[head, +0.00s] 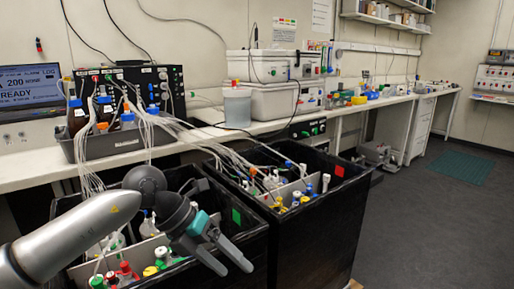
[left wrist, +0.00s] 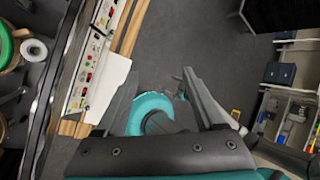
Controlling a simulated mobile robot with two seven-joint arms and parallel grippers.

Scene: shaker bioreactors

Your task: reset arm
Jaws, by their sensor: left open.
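My left gripper (head: 236,266) hangs over the near black bin (head: 242,238) at the front, with its arm coming in from the left. Its two grey fingers are spread apart with nothing seen between them in the head view. In the left wrist view the open fingers of my left gripper (left wrist: 159,78) point out over grey floor. A teal rounded shape shows between the fingers there; I cannot tell whether it is part of my own body. My right gripper is not in view.
Both black bins hold bottles with coloured caps and tubing; the second bin (head: 318,222) stands behind. Tubes run to a grey tray (head: 105,146) of bottles on the long white bench (head: 32,170). Open floor (head: 440,235) lies to the right.

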